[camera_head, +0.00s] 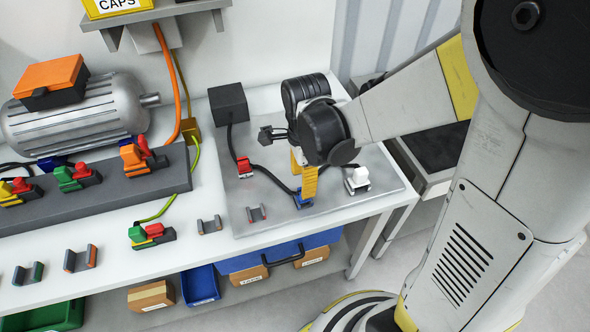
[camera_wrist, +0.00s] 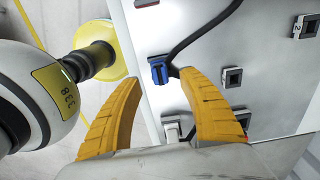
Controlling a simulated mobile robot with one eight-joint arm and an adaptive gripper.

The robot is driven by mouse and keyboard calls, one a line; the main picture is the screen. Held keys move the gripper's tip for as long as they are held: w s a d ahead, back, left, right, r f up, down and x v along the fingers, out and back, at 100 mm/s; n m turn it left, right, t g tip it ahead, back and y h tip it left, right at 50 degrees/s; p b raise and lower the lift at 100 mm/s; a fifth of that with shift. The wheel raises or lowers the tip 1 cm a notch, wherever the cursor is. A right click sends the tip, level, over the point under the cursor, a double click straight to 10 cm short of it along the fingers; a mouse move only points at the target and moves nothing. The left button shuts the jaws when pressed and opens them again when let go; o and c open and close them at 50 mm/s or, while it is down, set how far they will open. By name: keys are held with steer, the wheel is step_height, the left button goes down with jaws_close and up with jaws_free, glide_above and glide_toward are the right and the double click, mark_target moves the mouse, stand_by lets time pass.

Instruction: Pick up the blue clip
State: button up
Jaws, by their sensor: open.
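The blue clip (camera_head: 303,203) sits on the grey panel on the white table, at the end of the visible run of black cable (camera_head: 275,178). In the wrist view the blue clip (camera_wrist: 158,73) lies ahead, between the lines of my two fingertips, with the cable leaving it to the upper right. My gripper (camera_head: 304,182) has orange fingers and hangs just above the clip, hiding part of it in the head view. In the wrist view my gripper (camera_wrist: 157,79) is open, with nothing between its fingers. I cannot tell whether a finger touches the cable.
A red clip (camera_head: 244,167) holds the cable to the left. A white clip (camera_head: 357,180) stands close on the right. An empty grey holder (camera_head: 256,213) is left of the blue clip. A dark grey block (camera_head: 228,103) stands at the back. The panel's front strip is clear.

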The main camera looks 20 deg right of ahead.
steer(key=f+b, duration=0.2)
steer(key=f, duration=0.3)
steer(key=shift+d+f, duration=0.2)
jaws_close()
